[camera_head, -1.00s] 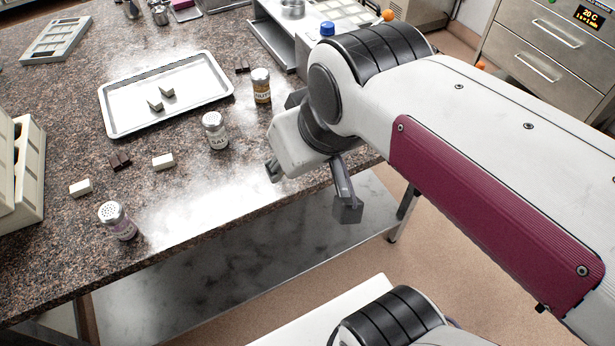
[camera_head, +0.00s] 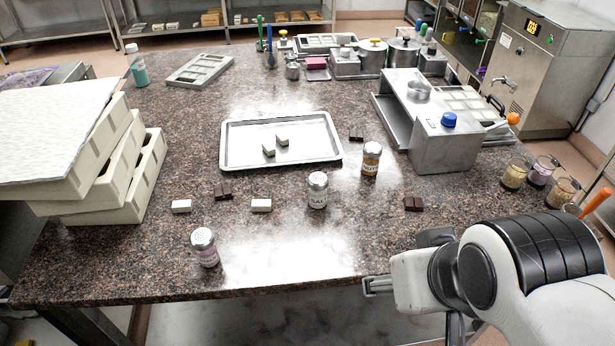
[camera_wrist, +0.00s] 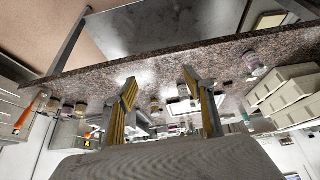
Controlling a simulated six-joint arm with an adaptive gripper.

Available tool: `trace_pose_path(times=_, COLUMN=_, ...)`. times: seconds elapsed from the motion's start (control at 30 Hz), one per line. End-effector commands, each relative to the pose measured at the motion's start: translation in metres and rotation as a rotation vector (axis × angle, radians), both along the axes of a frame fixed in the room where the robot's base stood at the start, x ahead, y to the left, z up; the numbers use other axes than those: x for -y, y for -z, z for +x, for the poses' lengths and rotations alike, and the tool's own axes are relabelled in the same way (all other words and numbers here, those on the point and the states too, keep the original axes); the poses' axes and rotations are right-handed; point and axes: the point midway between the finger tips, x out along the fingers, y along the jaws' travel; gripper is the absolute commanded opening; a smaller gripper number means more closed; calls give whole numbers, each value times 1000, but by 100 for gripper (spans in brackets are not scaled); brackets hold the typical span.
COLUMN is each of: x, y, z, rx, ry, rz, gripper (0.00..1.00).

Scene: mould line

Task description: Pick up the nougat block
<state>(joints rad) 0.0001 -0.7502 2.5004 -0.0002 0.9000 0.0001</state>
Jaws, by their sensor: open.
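Two plain white blocks lie on the speckled counter: a left one (camera_head: 181,206) and a right one (camera_head: 261,205). Two pale pieces (camera_head: 275,146) with greyish sides lie in the metal tray (camera_head: 232,159). I cannot tell for certain which of these is the nougat block. My gripper (camera_head: 415,306) is at the counter's front edge at the lower right, well to the right of the blocks. In the wrist view its two fingers (camera_wrist: 160,82) stand apart with nothing between them.
A salt shaker (camera_head: 317,190), an amber-filled jar (camera_head: 371,160) and a purple-labelled shaker (camera_head: 205,248) stand near the blocks. Dark chocolate pieces (camera_head: 223,191) lie about. Stacked moulds (camera_head: 140,185) fill the left; a steel machine (camera_head: 445,146) stands right. The front middle counter is clear.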

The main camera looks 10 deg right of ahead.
Motion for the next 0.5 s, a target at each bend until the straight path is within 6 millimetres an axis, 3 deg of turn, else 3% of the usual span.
trace_pose_path(times=0.3, x=-3, y=0, z=0, rx=-2, ry=-14, rz=1, gripper=53)
trace_pose_path(times=0.5, x=-15, y=13, z=3, rx=-57, ry=-65, rz=-2, gripper=53)
